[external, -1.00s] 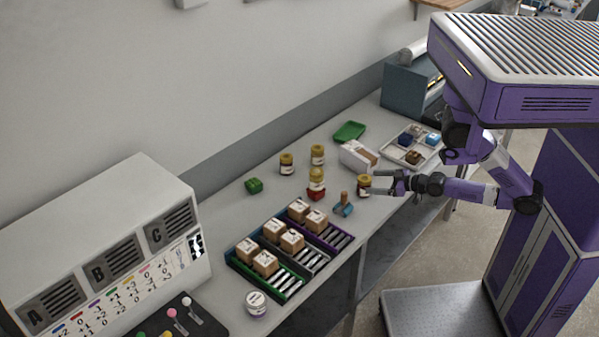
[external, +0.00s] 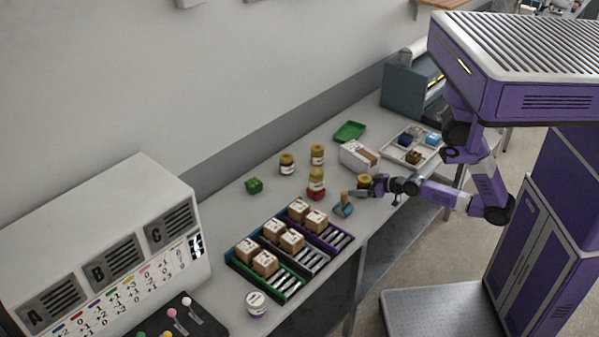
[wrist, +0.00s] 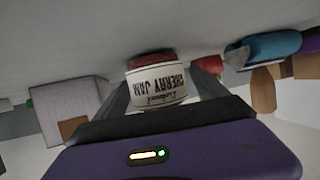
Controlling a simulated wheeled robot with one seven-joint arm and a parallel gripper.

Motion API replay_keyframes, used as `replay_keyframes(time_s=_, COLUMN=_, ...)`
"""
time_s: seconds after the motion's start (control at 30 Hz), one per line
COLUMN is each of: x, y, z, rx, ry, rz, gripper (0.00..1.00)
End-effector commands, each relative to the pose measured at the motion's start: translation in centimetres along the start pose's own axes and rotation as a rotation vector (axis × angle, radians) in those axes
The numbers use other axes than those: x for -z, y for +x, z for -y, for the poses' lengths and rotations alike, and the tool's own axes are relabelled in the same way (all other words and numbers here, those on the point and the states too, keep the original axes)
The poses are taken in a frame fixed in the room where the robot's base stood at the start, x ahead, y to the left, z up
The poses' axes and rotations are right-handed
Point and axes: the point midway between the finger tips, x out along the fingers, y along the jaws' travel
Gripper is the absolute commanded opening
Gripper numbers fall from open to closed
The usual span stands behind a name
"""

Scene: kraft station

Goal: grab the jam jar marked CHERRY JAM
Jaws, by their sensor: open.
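The jam jar marked CHERRY JAM (wrist: 157,88) shows upside down in the wrist view, with a pale label and dark red at its top in the picture. It stands between the two fingers of my gripper (wrist: 163,92), which are open on either side of it; firm contact cannot be made out. In the external view the gold-lidded jar (external: 363,180) is at the bench's front side, partly hidden by my gripper (external: 368,188). Other gold-lidded jars stand further back, one at left (external: 286,164) and one at right (external: 317,155); their labels are too small to read.
A blue tool with a wooden handle (external: 343,207) lies just left of my gripper. Another gold-lidded jar (external: 316,176) is at a red block (external: 316,193). A white box (external: 358,156) stands behind. Boxes fill part of the coloured racks (external: 290,292). A tray (external: 428,158) is at right.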

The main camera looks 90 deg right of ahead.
Motion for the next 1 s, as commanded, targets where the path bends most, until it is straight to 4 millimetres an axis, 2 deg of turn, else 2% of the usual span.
replay_keyframes(time_s=0.3, x=-0.05, y=0.59, z=0.01, rx=0.000, ry=0.000, rz=0.001, gripper=0.83)
replay_keyframes(time_s=0.37, x=-0.05, y=0.59, z=0.02, rx=0.000, ry=0.000, rz=0.001, gripper=0.73)
replay_keyframes(time_s=0.73, x=-0.03, y=0.56, z=0.02, rx=0.000, ry=0.000, rz=0.000, gripper=0.00)
replay_keyframes(time_s=1.0, x=0.27, y=0.49, z=0.02, rx=0.000, ry=-0.001, rz=-0.002, gripper=0.00)
